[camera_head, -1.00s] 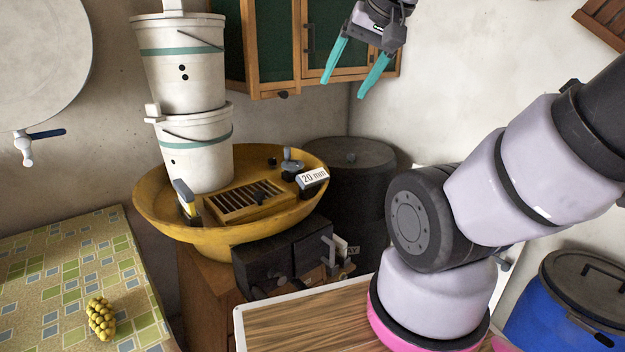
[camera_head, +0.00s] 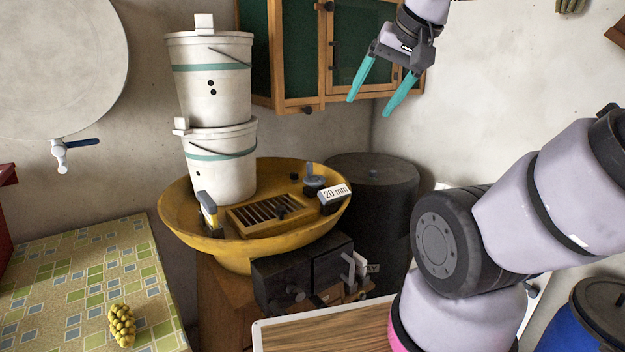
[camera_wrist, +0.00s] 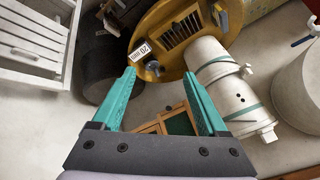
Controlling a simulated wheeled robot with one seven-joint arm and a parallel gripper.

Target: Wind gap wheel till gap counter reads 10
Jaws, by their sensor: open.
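The gap counter (camera_head: 336,193) is a white plate reading "20 mm" on a dark block, at the right of a yellow round basin. It also shows upside down in the wrist view (camera_wrist: 141,51). Beside it is a grey knob with a small upright handle (camera_head: 313,182), which looks like the gap wheel; it also shows in the wrist view (camera_wrist: 154,68). My gripper (camera_head: 370,107) has teal fingers, spread apart and empty. It is high in front of the wall cabinet, above and right of the basin, touching nothing. The fingers also frame the wrist view (camera_wrist: 158,76).
Two stacked white buckets (camera_head: 220,160) stand in the yellow basin (camera_head: 180,222), left of a slotted grate (camera_head: 265,212). A dark lidded drum (camera_head: 375,190) stands behind right. A wooden cabinet (camera_head: 350,60) hangs above. Yellow grapes (camera_head: 121,326) lie on the tiled table (camera_head: 80,280).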

